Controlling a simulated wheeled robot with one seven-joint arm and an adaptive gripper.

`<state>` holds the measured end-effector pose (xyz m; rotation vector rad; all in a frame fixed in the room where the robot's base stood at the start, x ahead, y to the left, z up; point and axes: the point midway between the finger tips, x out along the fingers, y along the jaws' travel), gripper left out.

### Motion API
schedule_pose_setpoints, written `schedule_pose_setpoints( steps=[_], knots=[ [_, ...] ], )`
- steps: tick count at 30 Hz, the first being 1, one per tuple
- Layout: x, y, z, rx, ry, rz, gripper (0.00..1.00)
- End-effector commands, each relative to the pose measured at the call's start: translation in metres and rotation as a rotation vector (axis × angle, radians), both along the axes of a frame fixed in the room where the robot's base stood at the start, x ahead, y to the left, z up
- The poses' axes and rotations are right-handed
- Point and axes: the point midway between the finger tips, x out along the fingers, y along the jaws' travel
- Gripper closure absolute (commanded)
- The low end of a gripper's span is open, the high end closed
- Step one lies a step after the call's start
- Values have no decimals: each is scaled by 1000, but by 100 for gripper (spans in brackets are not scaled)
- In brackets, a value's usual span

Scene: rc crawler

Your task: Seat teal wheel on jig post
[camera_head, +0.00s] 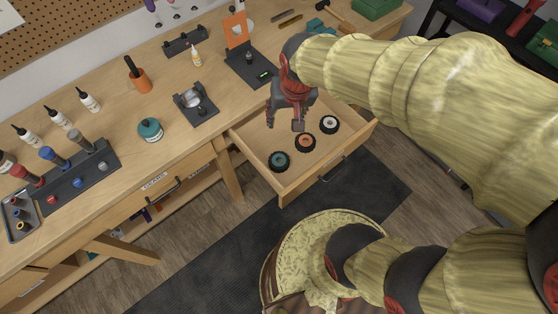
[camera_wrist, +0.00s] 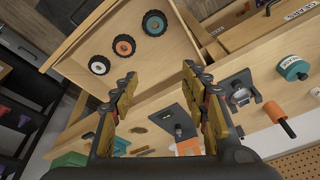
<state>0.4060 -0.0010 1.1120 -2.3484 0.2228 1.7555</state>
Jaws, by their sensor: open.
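The teal wheel (camera_head: 280,161), a black tyre with a teal hub, lies in the open drawer at its front left. In the wrist view the teal wheel (camera_wrist: 154,23) is at the top, beyond the fingertips. The jig (camera_head: 249,68) is a dark plate with a short post and an orange upright panel, on the bench behind the drawer. In the wrist view the jig plate (camera_wrist: 172,122) shows between the fingers. My gripper (camera_head: 298,124) hangs over the drawer's rear part. In the wrist view my gripper (camera_wrist: 158,76) has its fingers wide apart, with nothing between them.
An orange-hub wheel (camera_head: 305,142) and a white-hub wheel (camera_head: 330,124) lie in the drawer (camera_head: 300,185) beside the teal one. A teal round container (camera_head: 150,129) and a dark fixture (camera_head: 196,108) stand on the bench left of the drawer. A glue bottle (camera_head: 196,56) stands near the jig.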

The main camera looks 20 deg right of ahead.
Motion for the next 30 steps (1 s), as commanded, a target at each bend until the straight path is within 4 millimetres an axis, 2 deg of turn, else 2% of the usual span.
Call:
schedule_pose_setpoints(
  steps=[1, 7, 12, 15, 19, 30],
  knots=[
    [10, 0, -21, 8, 37, -28, 50],
    [39, -1, -103, 34, 137, -150, 38],
    [46, -1, -178, 45, 215, -249, 29],
    [45, -1, -213, 49, 249, -297, 23],
    [42, -1, -243, 50, 275, -336, 16],
    [41, -1, -281, 51, 286, -353, 16]
  ],
)
